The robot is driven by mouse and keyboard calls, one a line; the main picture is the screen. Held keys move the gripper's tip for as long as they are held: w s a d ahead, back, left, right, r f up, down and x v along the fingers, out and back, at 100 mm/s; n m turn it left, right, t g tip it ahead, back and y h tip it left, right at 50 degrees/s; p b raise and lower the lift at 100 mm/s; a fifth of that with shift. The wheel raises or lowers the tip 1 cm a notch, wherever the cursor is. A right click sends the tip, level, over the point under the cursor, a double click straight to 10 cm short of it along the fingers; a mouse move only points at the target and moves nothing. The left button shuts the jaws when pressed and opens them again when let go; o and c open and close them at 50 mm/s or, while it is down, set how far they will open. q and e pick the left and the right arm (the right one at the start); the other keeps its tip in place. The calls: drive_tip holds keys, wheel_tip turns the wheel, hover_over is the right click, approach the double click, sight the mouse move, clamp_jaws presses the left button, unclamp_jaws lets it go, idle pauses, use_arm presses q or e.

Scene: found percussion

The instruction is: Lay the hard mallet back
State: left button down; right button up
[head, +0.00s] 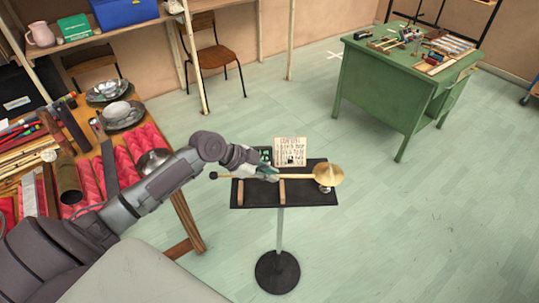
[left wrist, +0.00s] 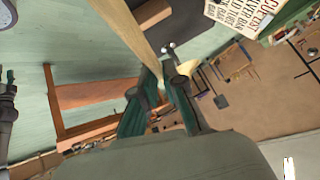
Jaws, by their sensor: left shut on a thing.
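The hard mallet (head: 228,177) has a pale wooden shaft with a small dark head at its left end. It lies level across the black stand tray (head: 310,197), its head beyond the tray's left edge. My left gripper (head: 270,175) is shut on the shaft, over the tray. In the left wrist view, the shaft (left wrist: 135,38) runs down to my green-sided left fingers (left wrist: 162,80). Two wooden rests, left (head: 240,194) and right (head: 282,191), stand on the tray below the shaft. I cannot tell whether the shaft touches them.
A crowded table (head: 187,218) is at left, under my arm. A green desk (head: 376,95) with tools is at back right. The floor around the stand is clear.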

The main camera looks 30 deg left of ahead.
use_arm(q)
drive_tip(key=f+b, duration=0.1)
drive_tip(key=f, duration=0.1)
drive_tip(key=a+f+b, duration=0.1)
drive_tip(key=f+b, duration=0.1)
drive_tip(key=a+f+b, duration=0.1)
drive_tip(key=f+b, duration=0.1)
drive_tip(key=f, duration=0.1)
drive_tip(key=shift+w+a, duration=0.25)
drive_tip(key=shift+w, duration=0.05)
drive_tip(key=shift+f, duration=0.1)
use_arm(e)
wheel_tip(320, 180, down, 4)
drive_tip(key=shift+a+f, duration=0.1)
drive_tip(key=shift+f, duration=0.15)
drive_tip(key=shift+a, duration=0.2)
use_arm(q)
drive_tip(key=shift+f+b, duration=0.25)
drive_tip(key=shift+b, duration=0.3)
use_arm(e)
drive_tip(key=shift+f, duration=0.3)
